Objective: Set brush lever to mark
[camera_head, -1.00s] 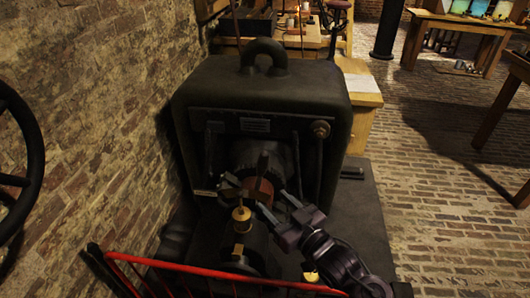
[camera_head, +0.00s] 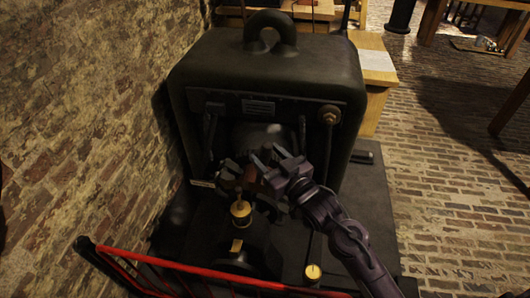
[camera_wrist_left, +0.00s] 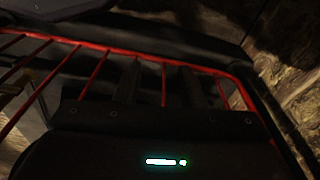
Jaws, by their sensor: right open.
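The dark machine (camera_head: 265,75), a large housing with a ring on top, stands in the middle of the head view. The brush gear (camera_head: 232,176) sits low at its front, dark with brownish parts; the lever and any mark are hard to make out. My right gripper (camera_head: 268,166) is open, with its fingertips at the right side of the brush gear, partly covering it. I cannot tell whether they touch the lever. My left gripper (camera_wrist_left: 162,85) shows dimly in the left wrist view, its two dark fingers apart with nothing between them but the railing behind.
A brass-topped bearing (camera_head: 240,212) stands just in front of the brush gear. A red railing (camera_head: 185,272) crosses the front, and a brick wall (camera_head: 80,130) closes the left. A wooden bench (camera_head: 375,75) stands behind right. The brick floor at right is open.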

